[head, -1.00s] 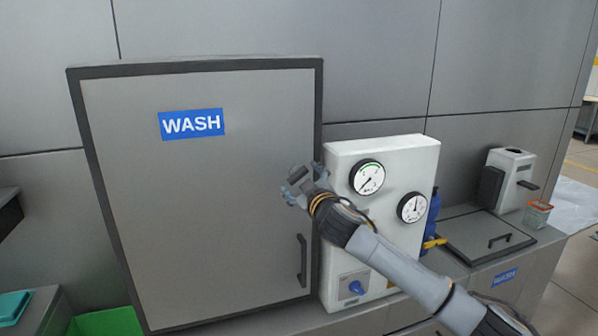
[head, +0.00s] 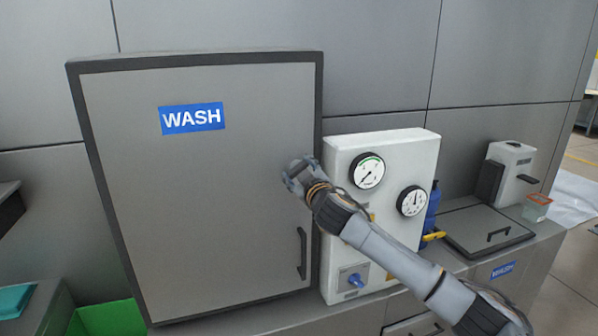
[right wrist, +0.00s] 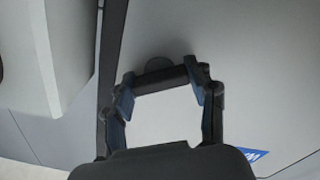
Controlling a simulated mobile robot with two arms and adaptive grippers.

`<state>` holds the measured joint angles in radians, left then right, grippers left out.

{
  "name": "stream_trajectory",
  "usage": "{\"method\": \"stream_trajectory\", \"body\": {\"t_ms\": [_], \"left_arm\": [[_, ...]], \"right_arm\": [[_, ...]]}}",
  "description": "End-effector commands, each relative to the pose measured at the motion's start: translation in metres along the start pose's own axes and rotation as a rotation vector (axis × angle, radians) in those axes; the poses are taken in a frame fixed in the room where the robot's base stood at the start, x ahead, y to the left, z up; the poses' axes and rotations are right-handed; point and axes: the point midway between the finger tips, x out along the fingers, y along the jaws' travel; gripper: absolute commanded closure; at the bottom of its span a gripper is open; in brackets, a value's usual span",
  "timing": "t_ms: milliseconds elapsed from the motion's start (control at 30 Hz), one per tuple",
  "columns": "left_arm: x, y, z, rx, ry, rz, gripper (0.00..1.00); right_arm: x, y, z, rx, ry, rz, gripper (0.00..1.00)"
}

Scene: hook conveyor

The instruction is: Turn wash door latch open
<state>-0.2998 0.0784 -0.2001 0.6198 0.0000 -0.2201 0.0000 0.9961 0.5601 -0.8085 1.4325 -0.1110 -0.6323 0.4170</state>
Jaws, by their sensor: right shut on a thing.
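The wash door (head: 200,210) is a large grey panel with a dark frame and a blue WASH label (head: 192,118). It looks shut. My right gripper (head: 297,175) is at the door's right edge, at mid-height. In the right wrist view, my right gripper (right wrist: 161,88) is shut on the dark bar of the latch (right wrist: 160,77), with one finger at each end. A round dark hub (right wrist: 158,64) shows behind the bar. In the head view the gripper partly hides the latch, and its exact turn is hard to tell. My left gripper is not in view.
A vertical door handle (head: 302,254) is below the latch. A white gauge box (head: 392,160) with two dials and a blue knob (head: 356,281) stands close at the right, behind my right arm. A green bin (head: 108,319) is at lower left.

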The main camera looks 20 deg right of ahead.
Motion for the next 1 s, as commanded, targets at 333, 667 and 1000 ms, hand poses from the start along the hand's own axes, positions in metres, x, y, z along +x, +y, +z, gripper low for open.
{"method": "stream_trajectory", "body": {"t_ms": [333, 667, 1000], "left_arm": [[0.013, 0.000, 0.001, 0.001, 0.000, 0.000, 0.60], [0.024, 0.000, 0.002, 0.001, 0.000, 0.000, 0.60], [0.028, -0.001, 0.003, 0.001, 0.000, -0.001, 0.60]], "right_arm": [[0.000, -0.003, 0.002, 0.158, 0.001, -0.001, 0.76], [0.000, -0.002, 0.001, 0.408, 0.000, -0.001, 0.76], [0.000, -0.001, 0.001, 0.584, -0.001, -0.001, 0.76]]}}
